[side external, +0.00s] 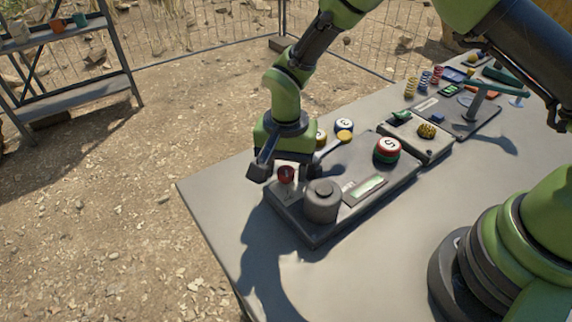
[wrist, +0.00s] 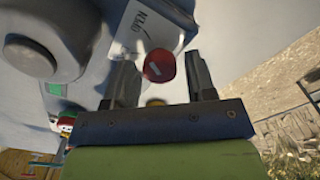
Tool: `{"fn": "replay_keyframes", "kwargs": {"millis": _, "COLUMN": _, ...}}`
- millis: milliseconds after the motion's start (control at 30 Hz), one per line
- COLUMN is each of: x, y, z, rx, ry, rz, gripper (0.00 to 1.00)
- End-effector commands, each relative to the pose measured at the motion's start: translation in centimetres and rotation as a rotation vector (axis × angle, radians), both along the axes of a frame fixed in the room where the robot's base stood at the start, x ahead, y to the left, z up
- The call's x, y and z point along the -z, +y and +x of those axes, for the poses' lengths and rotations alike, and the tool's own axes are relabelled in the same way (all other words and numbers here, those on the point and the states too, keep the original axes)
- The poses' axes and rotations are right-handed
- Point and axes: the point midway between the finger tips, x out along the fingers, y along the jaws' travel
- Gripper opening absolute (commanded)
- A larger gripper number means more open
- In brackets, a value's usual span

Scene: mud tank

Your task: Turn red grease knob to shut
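The red grease knob (side external: 286,173) sits near the left end of a dark grey panel (side external: 297,224) on the table. My gripper (side external: 283,166) is over it, pointing down. In the wrist view the red knob (wrist: 159,66) shows a short pale mark on its face. It lies between the two fingers of my gripper (wrist: 157,61), with a gap on each side, so the gripper is open and not touching it. A white label (wrist: 140,27) with dark lettering is beside the knob; I cannot read it fully.
A grey round cap (side external: 321,201) stands close beside the knob, with a green display (side external: 369,186) behind it. The table's left front corner (side external: 205,205) is bare.

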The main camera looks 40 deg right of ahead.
Motion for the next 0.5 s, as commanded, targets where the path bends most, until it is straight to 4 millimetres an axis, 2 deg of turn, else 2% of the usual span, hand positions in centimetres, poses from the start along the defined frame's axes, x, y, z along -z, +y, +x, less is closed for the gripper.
{"fn": "replay_keyframes", "kwargs": {"millis": 33, "x": -0.02, "y": 0.0, "z": 0.0, "rx": 0.0, "ry": 0.0, "rz": 0.0, "gripper": 0.39}}
{"fn": "replay_keyframes", "kwargs": {"millis": 167, "x": -0.03, "y": 0.0, "z": 0.0, "rx": 0.0, "ry": 0.0, "rz": 0.0, "gripper": 0.1}}
{"fn": "replay_keyframes", "kwargs": {"millis": 500, "x": -0.05, "y": 0.0, "z": 0.0, "rx": -0.039, "ry": 0.0, "rz": 0.0, "gripper": 0.1}}
